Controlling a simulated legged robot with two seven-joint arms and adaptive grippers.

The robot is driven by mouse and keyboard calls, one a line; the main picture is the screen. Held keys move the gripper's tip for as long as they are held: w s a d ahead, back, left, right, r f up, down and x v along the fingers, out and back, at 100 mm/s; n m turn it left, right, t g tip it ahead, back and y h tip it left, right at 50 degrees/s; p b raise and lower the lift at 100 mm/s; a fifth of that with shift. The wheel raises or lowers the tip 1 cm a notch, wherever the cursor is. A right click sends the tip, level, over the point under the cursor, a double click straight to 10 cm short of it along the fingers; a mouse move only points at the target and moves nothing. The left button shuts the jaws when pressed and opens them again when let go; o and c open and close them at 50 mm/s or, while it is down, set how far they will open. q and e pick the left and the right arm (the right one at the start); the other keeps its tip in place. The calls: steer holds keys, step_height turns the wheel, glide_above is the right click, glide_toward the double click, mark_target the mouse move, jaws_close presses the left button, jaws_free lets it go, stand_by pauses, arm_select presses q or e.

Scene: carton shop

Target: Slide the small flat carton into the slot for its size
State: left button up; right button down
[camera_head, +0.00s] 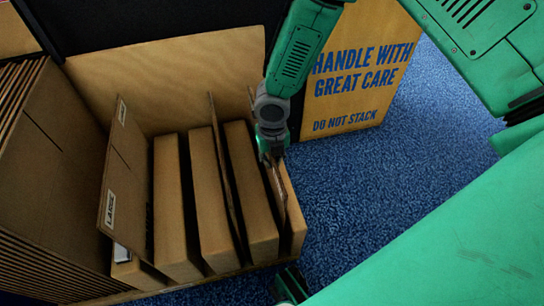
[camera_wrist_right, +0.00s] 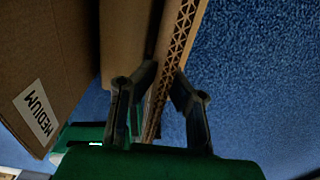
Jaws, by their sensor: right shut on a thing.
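My right gripper (camera_head: 271,148) points down over the right end of the wooden rack. It is shut on a thin upright brown piece, which I take for the small flat carton (camera_head: 278,190). In the right wrist view, the fingers of the right gripper (camera_wrist_right: 164,88) stand on either side of the small flat carton's corrugated edge (camera_wrist_right: 176,52). The rack has upright dividers, one labelled LARGE (camera_head: 110,205). The divider labelled MEDIUM (camera_wrist_right: 38,112) shows at the left of the wrist view. The lower end of the held piece is hidden.
Several brown cartons (camera_head: 211,200) stand upright between the dividers. A stack of flat cardboard (camera_head: 50,170) is at the left. A board reading HANDLE WITH GREAT CARE (camera_head: 350,112) stands behind. Blue carpet (camera_head: 400,180) is clear to the right.

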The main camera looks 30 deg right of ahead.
steer(key=shift+f+b, duration=0.5)
steer(key=shift+f, duration=1.5)
steer(key=c, duration=1.6)
jaws_free()
step_height(320, 180, up, 12)
steer(key=shift+f, duration=0.1)
